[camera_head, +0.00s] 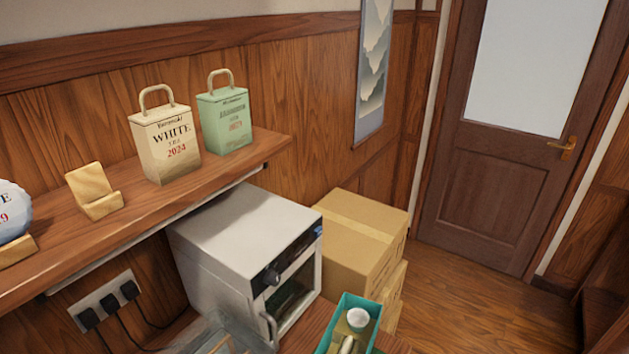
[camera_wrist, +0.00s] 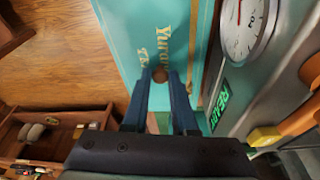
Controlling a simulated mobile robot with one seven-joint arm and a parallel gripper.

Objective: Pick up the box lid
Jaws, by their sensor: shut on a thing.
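The box lid (camera_wrist: 150,35) shows in the wrist view as a flat teal panel with gold lettering and a small round brown knob (camera_wrist: 160,74). My gripper (camera_wrist: 160,78) has its two dark blue fingers on either side of the knob and is shut on it. Part of the lid is hidden behind the fingers. I cannot tell from this view whether the lid rests on anything. I do not make out the lid or my gripper in the head view.
In the wrist view a machine with a round dial (camera_wrist: 245,25) stands close on the right, and an open wooden drawer (camera_wrist: 60,115) lies lower left. The head view shows a teal open-topped container (camera_head: 372,306), a white oven (camera_head: 230,230), cardboard boxes (camera_head: 350,250) and a shelf (camera_head: 130,225).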

